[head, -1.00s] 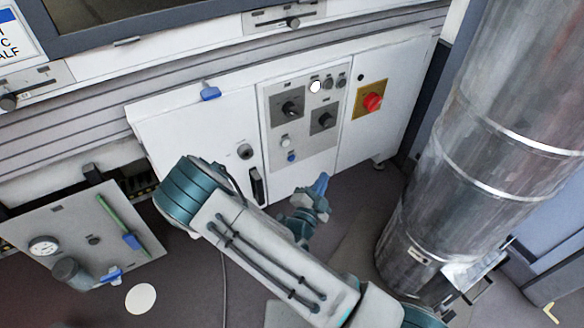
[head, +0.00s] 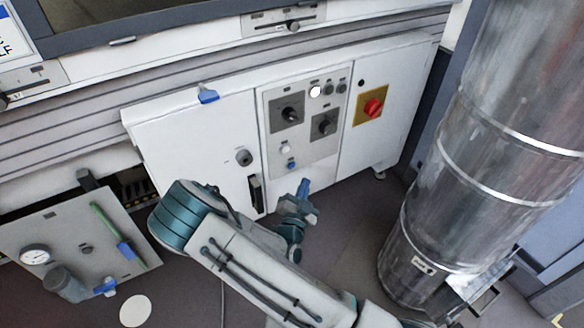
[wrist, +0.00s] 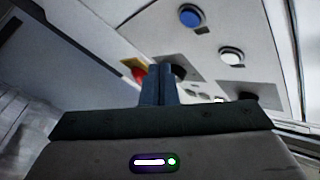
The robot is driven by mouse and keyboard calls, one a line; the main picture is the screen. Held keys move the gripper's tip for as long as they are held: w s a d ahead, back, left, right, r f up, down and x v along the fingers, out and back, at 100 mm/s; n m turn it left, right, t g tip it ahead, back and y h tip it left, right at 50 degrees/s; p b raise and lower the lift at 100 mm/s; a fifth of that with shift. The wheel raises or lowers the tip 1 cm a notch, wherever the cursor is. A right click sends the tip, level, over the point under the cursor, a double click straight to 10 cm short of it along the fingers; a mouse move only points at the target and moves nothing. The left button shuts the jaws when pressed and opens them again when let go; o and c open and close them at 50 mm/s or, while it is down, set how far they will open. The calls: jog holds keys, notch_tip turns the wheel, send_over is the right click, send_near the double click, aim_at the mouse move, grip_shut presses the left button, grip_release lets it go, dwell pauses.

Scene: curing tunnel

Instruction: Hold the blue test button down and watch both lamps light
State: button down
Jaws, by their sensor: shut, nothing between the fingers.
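The blue test button (head: 291,165) is low on the grey control panel (head: 308,151), below a pale round button (head: 285,149). In the wrist view the blue button (wrist: 190,16) is at the top, with the pale button (wrist: 231,56) beside it. My gripper (head: 304,185) is shut and empty, its fingertips just below and right of the blue button in the head view. In the wrist view the closed fingers (wrist: 160,72) are apart from the button. At the panel's top, one round lamp (head: 315,91) glows white; two round fittings (head: 334,88) beside it look dark.
Two black knobs (head: 290,115) sit mid-panel. A red switch on a yellow plate (head: 372,108) is to the right. A white door with a black handle (head: 256,193) is left. A large metal duct (head: 490,160) stands at right.

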aim_at(291, 166)
jog(key=shift+w+a, duration=0.7)
jog(key=shift+w, duration=0.3)
jog(key=shift+w+a, duration=0.65)
jog(key=shift+w, duration=0.35)
jog(key=shift+w+p, duration=0.1)
jog(key=shift+p, duration=0.2)
jog(key=shift+w+a+f, duration=0.1)
jog(key=shift+w+a, duration=0.1)
jog(key=shift+w, duration=0.1)
dwell(0.3)
jog(key=shift+w+a+p, duration=0.25)
jog(key=shift+w+p, duration=0.05)
jog(key=shift+p, duration=0.1)
dwell(1.9)
jog(key=shift+s, duration=0.1)
dwell(1.9)
jog(key=shift+s+d+p, duration=0.45)
jog(key=shift+s+p, duration=0.15)
